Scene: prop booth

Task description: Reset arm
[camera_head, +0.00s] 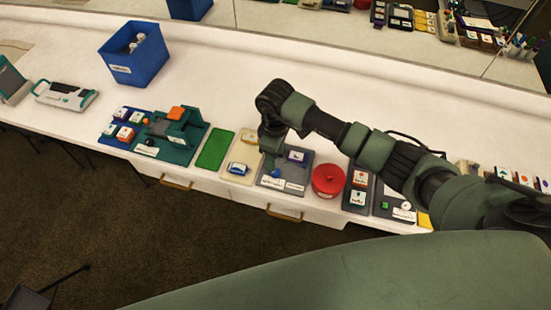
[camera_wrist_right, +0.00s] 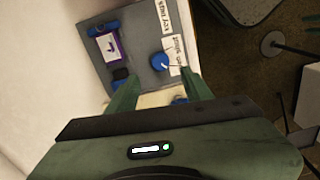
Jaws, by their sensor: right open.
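My right arm comes in from the right in the head view and arches over the counter (camera_head: 230,80). My right gripper (camera_head: 271,150) points down over the counter's front part, at the left side of a grey tray (camera_head: 268,183). In the right wrist view my right gripper (camera_wrist_right: 160,88) has its two green fingers apart with nothing held between them. Beyond the fingertips lies the grey tray (camera_wrist_right: 139,72) with a round blue piece (camera_wrist_right: 161,61), a purple-and-white block (camera_wrist_right: 110,46) and white labels. My left gripper is not in view.
Left of the gripper are a cream tray (camera_head: 233,174), a green mat (camera_head: 215,149) and a teal stand (camera_head: 183,130). A red round container (camera_head: 328,180) stands to the right. A blue bin (camera_head: 135,54) stands further back. The counter's middle back is clear.

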